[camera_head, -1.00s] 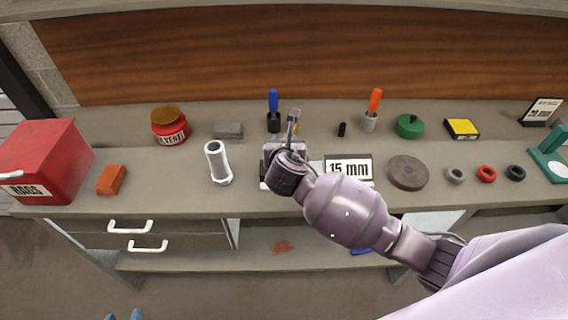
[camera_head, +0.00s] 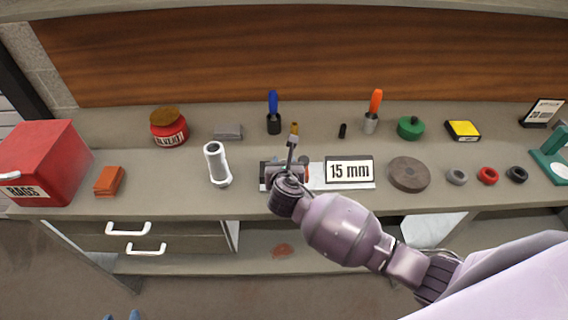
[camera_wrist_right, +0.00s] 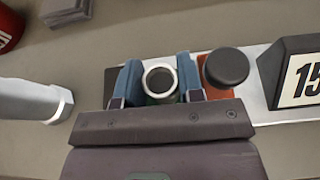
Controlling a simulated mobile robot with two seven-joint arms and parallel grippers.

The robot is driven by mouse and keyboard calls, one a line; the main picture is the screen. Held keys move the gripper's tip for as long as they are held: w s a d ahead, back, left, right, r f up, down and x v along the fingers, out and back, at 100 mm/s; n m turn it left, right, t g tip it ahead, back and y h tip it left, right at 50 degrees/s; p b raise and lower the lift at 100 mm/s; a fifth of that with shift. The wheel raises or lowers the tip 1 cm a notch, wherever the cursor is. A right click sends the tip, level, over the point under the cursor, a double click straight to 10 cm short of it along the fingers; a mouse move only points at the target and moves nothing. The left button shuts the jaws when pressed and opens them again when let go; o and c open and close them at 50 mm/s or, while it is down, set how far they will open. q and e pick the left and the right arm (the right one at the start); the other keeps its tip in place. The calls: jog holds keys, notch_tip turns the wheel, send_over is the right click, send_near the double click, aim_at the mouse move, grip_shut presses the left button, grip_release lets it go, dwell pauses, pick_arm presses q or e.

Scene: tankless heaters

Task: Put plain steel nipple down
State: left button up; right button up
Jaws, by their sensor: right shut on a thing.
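My right gripper (camera_head: 289,166) is over the left part of a pale plate (camera_head: 318,184) on the bench. In the right wrist view, its blue fingertips (camera_wrist_right: 160,84) are shut on the steel nipple (camera_wrist_right: 147,78), a grey open-ended tube seen end-on. A green surface shows just below the nipple; I cannot tell whether they touch. A red block with a black round cap (camera_wrist_right: 227,67) is close to the right finger. In the head view my arm hides the nipple. Two blue tips of my left gripper (camera_head: 122,316) show apart at the bottom edge.
A "15 mm" sign (camera_head: 349,170) stands on the plate's right part. A brass piece (camera_head: 294,128) and a blue-handled tool (camera_head: 273,108) are behind. A brown disc (camera_head: 408,174) lies right.

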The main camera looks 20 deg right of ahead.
jog(key=o, duration=0.7)
jog(key=shift+f, duration=0.1)
jog(key=shift+c, duration=0.2)
jog(key=p+v, duration=0.1)
jog(key=v, duration=1.1)
